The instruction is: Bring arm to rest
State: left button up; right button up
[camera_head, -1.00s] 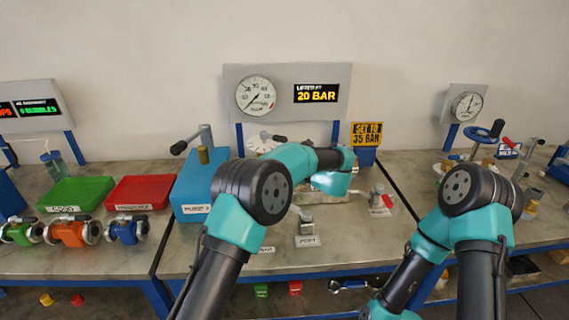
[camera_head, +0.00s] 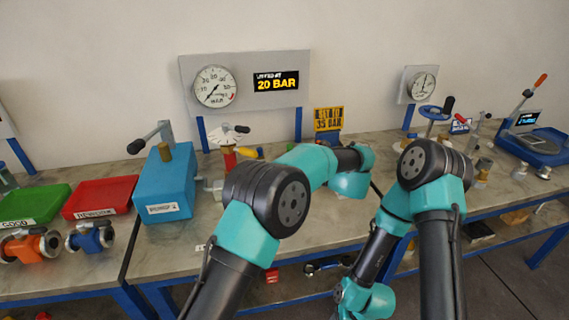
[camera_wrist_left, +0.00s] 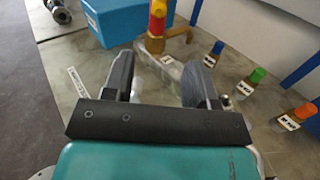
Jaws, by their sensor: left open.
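My left arm (camera_head: 280,205) reaches over the middle bench in the head view, its elbow bent and its wrist over the bench. Its gripper is hidden there behind its own arm. In the left wrist view my left gripper (camera_wrist_left: 160,78) is open, its two dark fingers apart. A pale fitting shows beyond the gap, and I see nothing clearly held. My right arm (camera_head: 435,195) is folded, its forearm pointing down in front of the bench edge. The right gripper is out of the frame.
A red and yellow fitting (camera_wrist_left: 156,25) stands just beyond the left fingers. Several capped bottles (camera_wrist_left: 252,82) are at right. A blue pump box (camera_head: 165,182), a red tray (camera_head: 100,196) and a green tray (camera_head: 35,202) lie left. The gauge panel (camera_head: 250,83) reads "20 BAR".

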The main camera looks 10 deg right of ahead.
pick_arm(q)
jog(key=shift+s+d, duration=0.15)
jog(key=shift+d, duration=0.05)
jog(key=shift+r, duration=0.1)
